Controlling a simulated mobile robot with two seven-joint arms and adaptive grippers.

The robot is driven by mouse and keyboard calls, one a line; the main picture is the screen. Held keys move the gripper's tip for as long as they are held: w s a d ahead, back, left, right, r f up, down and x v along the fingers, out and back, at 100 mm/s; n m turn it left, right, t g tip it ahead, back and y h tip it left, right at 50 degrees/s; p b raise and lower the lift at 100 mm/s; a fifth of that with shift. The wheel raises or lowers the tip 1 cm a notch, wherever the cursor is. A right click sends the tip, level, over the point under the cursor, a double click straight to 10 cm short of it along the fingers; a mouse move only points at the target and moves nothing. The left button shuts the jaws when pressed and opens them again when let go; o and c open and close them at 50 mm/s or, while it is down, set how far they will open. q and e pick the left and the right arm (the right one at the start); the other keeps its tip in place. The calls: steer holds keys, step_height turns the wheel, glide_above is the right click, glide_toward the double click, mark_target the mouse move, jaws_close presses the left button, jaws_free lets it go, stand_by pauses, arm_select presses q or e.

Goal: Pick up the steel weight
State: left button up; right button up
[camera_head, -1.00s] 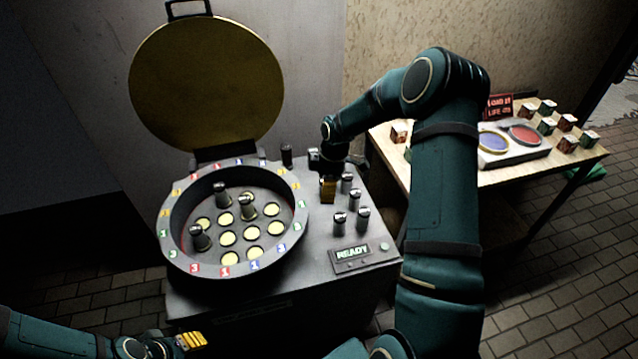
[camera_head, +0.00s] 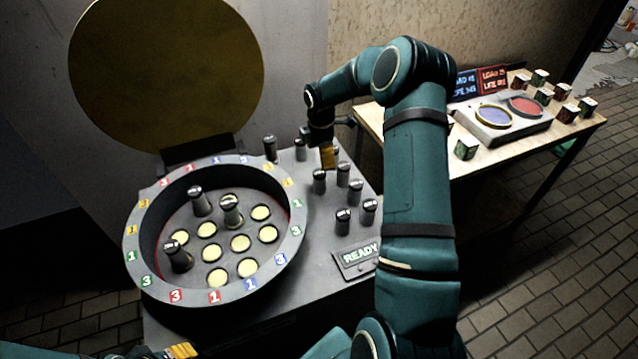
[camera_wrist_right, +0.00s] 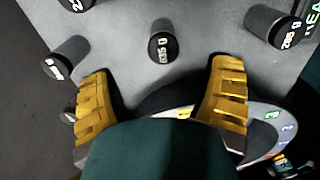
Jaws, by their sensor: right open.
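Several dark steel cylinders with pale marked tops stand upright on the grey machine top; one is this steel weight (camera_head: 319,181). I cannot tell which one the task means. My right gripper (camera_head: 328,158) is above the back of this group, pointing down, open and empty. In the right wrist view, its yellow fingers (camera_wrist_right: 161,100) are spread apart. One weight (camera_wrist_right: 163,42) stands ahead of the gap between them, apart from both. My left gripper (camera_head: 172,352) shows only partly at the bottom edge, and its opening is hidden.
A round drum (camera_head: 135,235) with coloured number tags holds several cylinders among yellow discs. Its round lid (camera_head: 165,75) stands open behind. A READY panel (camera_head: 358,256) is at the front. A wooden table (camera_head: 490,165) with small boxes stands to the right.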

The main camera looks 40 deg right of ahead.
mark_target(319, 172)
step_height(319, 172, down, 3)
steer(key=shift+r, duration=0.1)
steer(key=shift+s+a+f+b, duration=0.15)
steer(key=shift+f+b, duration=0.1)
steer(key=shift+f, duration=1.2)
steer(key=shift+w+a+f+b, duration=0.15)
steer(key=shift+f+b, duration=0.1)
steer(key=shift+f, duration=1.2)
steer(key=shift+r, duration=0.1)
jaws_close()
